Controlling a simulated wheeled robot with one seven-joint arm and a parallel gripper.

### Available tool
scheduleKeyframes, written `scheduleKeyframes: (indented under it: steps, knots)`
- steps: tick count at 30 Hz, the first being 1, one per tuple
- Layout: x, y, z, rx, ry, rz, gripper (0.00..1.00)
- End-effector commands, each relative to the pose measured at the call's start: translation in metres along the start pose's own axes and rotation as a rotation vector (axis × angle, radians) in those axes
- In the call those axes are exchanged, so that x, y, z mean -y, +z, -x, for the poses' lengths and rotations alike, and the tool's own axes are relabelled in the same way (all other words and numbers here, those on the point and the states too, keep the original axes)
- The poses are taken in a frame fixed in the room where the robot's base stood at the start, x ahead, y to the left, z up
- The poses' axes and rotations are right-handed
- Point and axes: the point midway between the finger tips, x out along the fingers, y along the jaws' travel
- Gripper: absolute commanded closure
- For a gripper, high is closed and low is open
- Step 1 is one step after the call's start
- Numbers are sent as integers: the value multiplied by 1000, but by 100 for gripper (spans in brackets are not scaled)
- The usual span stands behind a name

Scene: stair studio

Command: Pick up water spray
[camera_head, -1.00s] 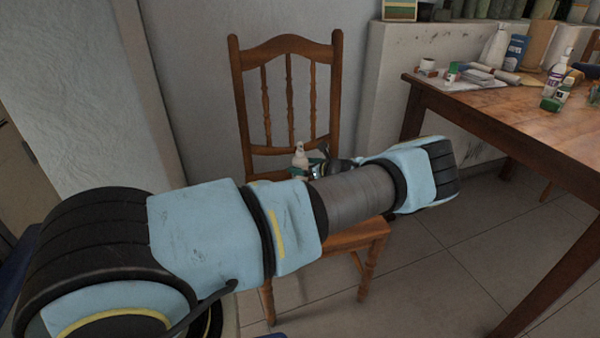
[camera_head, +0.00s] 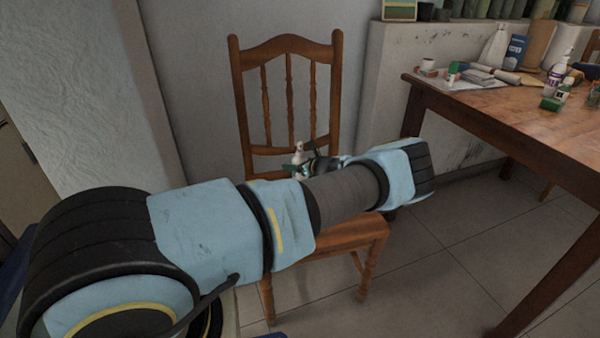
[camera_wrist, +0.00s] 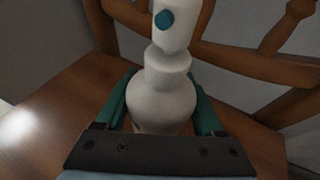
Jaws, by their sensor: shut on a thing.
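The water spray (camera_wrist: 162,100) is a white bottle with a rounded body, a narrow neck and a white head with a teal dot. In the wrist view it stands upright between the two green fingers of my gripper (camera_wrist: 163,104), which is shut on its body. In the head view the top of the water spray (camera_head: 298,151) shows above my arm, over the chair seat, with my gripper (camera_head: 300,168) around it. My arm hides the lower part there, so I cannot tell whether its base touches the seat.
The wooden chair (camera_head: 285,50) stands against the wall, its slatted back behind the spray. A wooden table (camera_head: 500,105) at the right holds bottles, tubes and papers. The tiled floor (camera_head: 440,270) between chair and table is clear.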

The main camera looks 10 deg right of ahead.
Motion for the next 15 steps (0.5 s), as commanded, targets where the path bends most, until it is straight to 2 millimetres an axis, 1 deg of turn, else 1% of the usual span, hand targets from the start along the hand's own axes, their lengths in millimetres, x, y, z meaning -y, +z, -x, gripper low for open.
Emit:
scheduleKeyframes:
  steps: [1,2,12,15]
  knots:
    - [0,0,0,0,0,0,57]
    - [0,0,0,0,0,0,61]
    - [0,0,0,0,0,0,99]
    - [0,1,0,1,0,0,100]
